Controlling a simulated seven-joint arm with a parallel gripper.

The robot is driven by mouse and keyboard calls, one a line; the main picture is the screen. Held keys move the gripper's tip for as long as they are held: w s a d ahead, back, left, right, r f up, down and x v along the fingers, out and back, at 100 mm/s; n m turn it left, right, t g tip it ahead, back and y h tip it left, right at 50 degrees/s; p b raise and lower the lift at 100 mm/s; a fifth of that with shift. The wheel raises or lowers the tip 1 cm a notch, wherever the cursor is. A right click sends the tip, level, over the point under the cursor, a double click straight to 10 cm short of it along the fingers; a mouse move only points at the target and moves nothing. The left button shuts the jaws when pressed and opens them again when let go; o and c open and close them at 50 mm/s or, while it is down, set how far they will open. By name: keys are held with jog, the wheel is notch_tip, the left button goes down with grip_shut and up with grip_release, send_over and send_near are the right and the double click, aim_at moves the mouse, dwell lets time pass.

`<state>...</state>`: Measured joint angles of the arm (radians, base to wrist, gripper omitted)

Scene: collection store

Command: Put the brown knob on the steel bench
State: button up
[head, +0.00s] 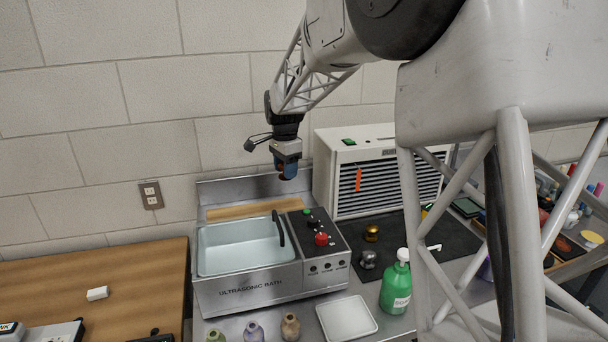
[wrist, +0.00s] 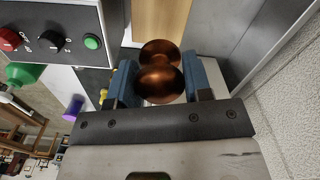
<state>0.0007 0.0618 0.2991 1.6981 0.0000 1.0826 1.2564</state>
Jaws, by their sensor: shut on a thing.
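The brown knob (wrist: 160,84) is a shiny, copper-coloured, double-ended piece. In the wrist view it sits between the two blue fingers of my gripper (wrist: 163,72), which are shut on it. In the head view my gripper (head: 287,173) hangs in the air above the back of the ultrasonic bath, near the wall, and the knob can hardly be made out there. The steel bench (head: 381,324) carries the bath and other items; bare steel shows along its front, around the white tray.
The ultrasonic bath (head: 245,298) has an open basin, a black handle and control knobs. A white vented cabinet (head: 329,172) stands behind right. A brass knob (head: 371,233) and a grey knob (head: 367,259) sit on a dark mat (head: 452,236). A green bottle (head: 393,289), white tray (head: 347,318) and small bottles stand in front.

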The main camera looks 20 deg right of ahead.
jog(key=shift+r, duration=0.15)
jog(key=shift+r, duration=0.55)
jog(key=r, duration=0.3)
jog(key=shift+s+d+r, duration=0.15)
jog(key=shift+d+r, duration=0.2)
jog(key=s+d+n, duration=0.4)
jog(key=s+d, duration=0.1)
jog(key=d, duration=0.4)
jog(key=s+d+n, duration=0.3)
jog(key=s+d, duration=0.2)
jog(key=d, duration=0.3)
jog(key=s+d+n, duration=1.1)
jog(key=s+d, duration=0.5)
jog(key=s, duration=0.5)
notch_tip(320, 180, down, 10)
jog(key=shift+w, duration=0.2)
jog(key=shift+r, duration=0.1)
notch_tip(320, 180, down, 14)
jog(key=shift+r, duration=0.1)
